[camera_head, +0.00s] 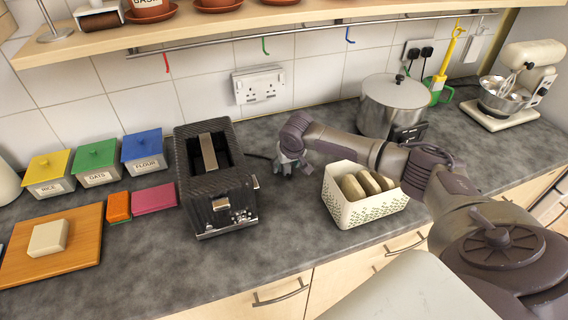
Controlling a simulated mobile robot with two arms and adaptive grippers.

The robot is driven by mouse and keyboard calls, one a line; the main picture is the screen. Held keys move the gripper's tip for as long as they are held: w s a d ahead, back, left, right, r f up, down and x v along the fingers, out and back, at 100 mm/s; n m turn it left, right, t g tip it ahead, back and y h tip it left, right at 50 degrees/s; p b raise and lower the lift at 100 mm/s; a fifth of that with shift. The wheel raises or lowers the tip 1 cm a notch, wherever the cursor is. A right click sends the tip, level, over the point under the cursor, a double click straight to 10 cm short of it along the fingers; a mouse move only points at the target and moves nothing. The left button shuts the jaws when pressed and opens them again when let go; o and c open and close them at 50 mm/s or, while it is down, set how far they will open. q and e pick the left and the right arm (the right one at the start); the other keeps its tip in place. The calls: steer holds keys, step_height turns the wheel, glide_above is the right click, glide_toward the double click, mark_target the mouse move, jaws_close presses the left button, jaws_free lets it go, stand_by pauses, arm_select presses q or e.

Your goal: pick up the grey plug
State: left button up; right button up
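My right arm reaches in from the right across the counter. Its gripper (291,168) points down at the counter, between the toaster and the white basket. It is small and partly hidden by its own wrist, so I cannot tell whether its fingers are open or shut, or whether they touch anything. A dark cable (259,156) runs from behind the toaster (217,190) towards the gripper. I cannot make out a grey plug apart from the gripper. My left gripper is not in view.
A white basket (362,212) with bread stands right of the gripper, under my forearm. A steel pot (394,104) stands behind. A double wall socket (258,85) is empty; another (418,53) holds black plugs.

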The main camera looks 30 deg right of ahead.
steer(key=c, duration=0.7)
steer(key=shift+c, duration=0.2)
